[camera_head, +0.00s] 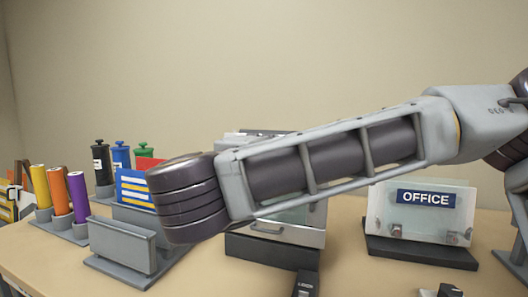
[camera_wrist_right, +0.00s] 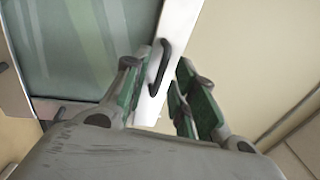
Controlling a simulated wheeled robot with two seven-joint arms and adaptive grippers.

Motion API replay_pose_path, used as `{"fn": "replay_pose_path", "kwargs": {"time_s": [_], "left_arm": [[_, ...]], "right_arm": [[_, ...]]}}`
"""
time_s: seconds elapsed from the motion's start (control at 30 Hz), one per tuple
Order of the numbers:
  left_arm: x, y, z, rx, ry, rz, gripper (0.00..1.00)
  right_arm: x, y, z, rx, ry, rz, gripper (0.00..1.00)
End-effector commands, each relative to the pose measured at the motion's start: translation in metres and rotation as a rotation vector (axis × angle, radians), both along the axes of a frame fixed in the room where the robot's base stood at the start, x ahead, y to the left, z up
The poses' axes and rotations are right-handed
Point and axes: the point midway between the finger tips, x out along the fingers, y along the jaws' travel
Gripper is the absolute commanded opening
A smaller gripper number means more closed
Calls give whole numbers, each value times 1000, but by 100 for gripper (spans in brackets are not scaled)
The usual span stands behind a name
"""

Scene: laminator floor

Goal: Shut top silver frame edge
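The silver frame edge (camera_wrist_right: 172,38) runs beside a greenish glass panel (camera_wrist_right: 75,45) in the right wrist view. A dark curved handle (camera_wrist_right: 159,68) is fixed on it. My right gripper (camera_wrist_right: 157,80) is open, its green-padded fingers on either side of the handle; I cannot tell if they touch it. In the head view the silver-fronted machine (camera_head: 308,238) stands on the table, partly hidden behind my right arm. My right fingers cannot be made out there. My left gripper is not in view.
An OFFICE sign (camera_head: 425,205) on a dark base stands right of the machine. A grey holder (camera_head: 120,245), coloured rolls (camera_head: 78,195) and black, blue and green-topped containers (camera_head: 120,155) stand on the left. A small dark item (camera_head: 306,284) lies at the front.

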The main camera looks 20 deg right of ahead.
Motion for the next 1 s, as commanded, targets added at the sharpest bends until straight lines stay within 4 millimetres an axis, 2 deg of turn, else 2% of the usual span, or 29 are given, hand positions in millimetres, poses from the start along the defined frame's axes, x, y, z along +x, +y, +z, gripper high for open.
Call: {"fn": "replay_pose_path", "kwargs": {"time_s": [0.57,1.0], "left_arm": [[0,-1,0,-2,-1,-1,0],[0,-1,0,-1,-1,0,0]], "right_arm": [[-6,5,0,-1,0,3,29],[-36,26,0,-3,-3,4,29]]}}
